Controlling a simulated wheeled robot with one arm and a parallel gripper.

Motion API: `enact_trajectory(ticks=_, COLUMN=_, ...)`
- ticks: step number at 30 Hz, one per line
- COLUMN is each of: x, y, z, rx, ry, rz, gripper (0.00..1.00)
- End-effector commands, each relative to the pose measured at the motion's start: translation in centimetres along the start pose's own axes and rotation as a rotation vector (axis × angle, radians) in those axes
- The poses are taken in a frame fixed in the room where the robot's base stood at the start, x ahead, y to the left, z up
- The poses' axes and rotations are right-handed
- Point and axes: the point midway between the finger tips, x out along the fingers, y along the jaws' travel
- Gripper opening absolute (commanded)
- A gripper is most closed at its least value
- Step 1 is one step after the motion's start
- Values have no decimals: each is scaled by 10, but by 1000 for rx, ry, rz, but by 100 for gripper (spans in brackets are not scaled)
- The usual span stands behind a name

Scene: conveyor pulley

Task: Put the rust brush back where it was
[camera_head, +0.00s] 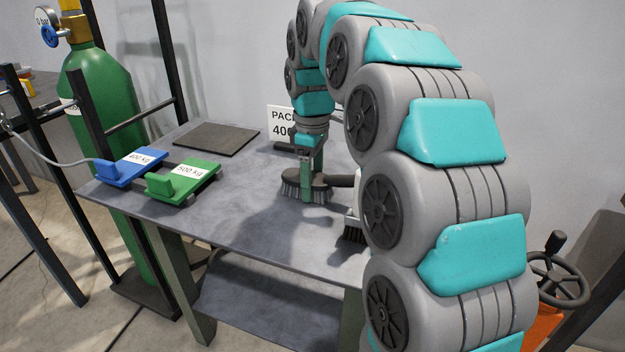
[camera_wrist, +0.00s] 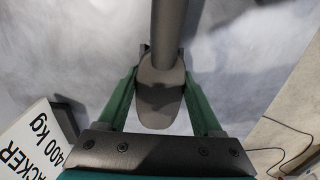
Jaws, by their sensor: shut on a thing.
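My gripper (camera_head: 316,186) is over the table and shut on a dark brush (camera_head: 291,181) with pale grey bristles facing down. In the wrist view, the brush's brown body (camera_wrist: 160,92) sits between the two green fingers of my gripper (camera_wrist: 163,75). In the head view, its dark handle points to the right and runs behind my arm. The bristles are at or just above the tabletop; I cannot tell if they touch. A second brush (camera_head: 352,236) with dark bristles and a pale body stands to the right, partly hidden by my arm.
The grey table (camera_head: 250,225) has a blue 400 kg block (camera_head: 130,166), a green 500 kg block (camera_head: 184,183) and a dark mat (camera_head: 217,139) at left. A white 400 kg sign (camera_head: 279,121) stands behind my gripper. The table's front middle is clear.

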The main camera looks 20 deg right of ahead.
Motion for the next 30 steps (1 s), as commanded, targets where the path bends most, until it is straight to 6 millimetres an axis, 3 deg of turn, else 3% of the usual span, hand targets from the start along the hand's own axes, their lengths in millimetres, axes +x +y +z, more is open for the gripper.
enact_trajectory(ticks=8, x=3, y=0, z=0, rx=0, ry=-1, rz=-1, gripper=7)
enact_trajectory(ticks=9, x=3, y=0, z=0, rx=0, ry=-1, rz=-1, gripper=72)
enact_trajectory(ticks=15, x=3, y=0, z=0, rx=0, ry=-1, rz=-1, gripper=94)
enact_trajectory(ticks=25, x=0, y=0, z=0, rx=0, ry=-1, rz=-1, gripper=97)
enact_trajectory(ticks=30, x=-22, y=-9, z=0, rx=2, ry=-2, rz=-1, gripper=97)
